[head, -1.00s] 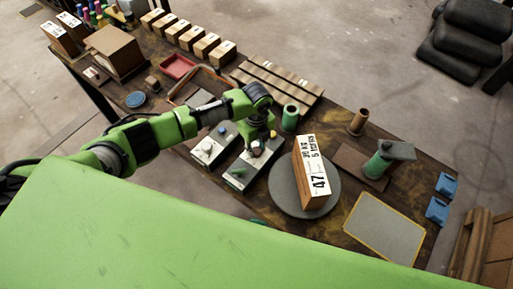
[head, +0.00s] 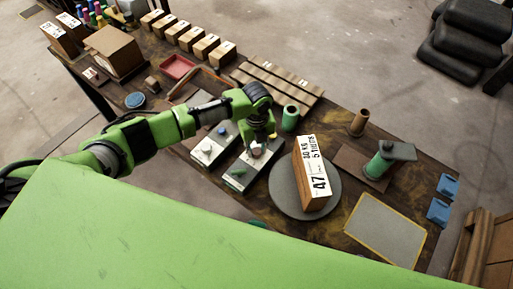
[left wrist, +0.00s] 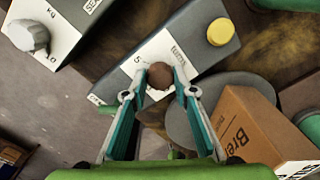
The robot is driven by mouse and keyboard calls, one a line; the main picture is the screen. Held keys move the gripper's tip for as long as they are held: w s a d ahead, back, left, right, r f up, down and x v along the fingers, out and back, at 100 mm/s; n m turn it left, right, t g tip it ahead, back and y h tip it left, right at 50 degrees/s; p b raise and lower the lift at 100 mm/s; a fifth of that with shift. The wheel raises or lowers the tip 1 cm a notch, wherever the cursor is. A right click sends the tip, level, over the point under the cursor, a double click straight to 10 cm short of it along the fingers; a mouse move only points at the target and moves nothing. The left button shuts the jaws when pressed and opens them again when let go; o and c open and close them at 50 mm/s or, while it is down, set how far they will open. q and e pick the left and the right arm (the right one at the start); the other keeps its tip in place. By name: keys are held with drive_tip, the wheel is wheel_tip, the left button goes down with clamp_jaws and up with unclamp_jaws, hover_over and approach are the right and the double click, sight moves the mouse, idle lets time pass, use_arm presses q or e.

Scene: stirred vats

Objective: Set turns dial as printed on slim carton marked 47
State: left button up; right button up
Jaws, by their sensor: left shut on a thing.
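The slim carton marked 47 (head: 318,182) stands on a round grey disc (head: 283,191) in the head view. Its white label carries 47, a KG line and a line that looks like 5 turns. The brown turns dial (left wrist: 160,77) is a round knob on a grey box (left wrist: 203,28) with a white scale strip. My left gripper (left wrist: 160,72) comes down from above and is shut on the turns dial, a fingertip on each side. In the head view the gripper (head: 257,150) hides the dial. The dial's pointer setting cannot be read. My right gripper is not in view.
A second grey box with a pale knob (left wrist: 30,36) marked Kg stands beside the turns box. A yellow button (left wrist: 221,31) sits on the turns box. The carton stands close to the right of my gripper. A green cylinder (head: 290,118) stands behind. A grey mat (head: 384,230) lies clear at right.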

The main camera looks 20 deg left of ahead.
sight(257, 151)
use_arm(q)
drive_tip(key=o, duration=1.1)
drive_tip(key=shift+r, duration=0.1)
wheel_tip(257, 151, up, 12)
drive_tip(key=shift+f, duration=0.1)
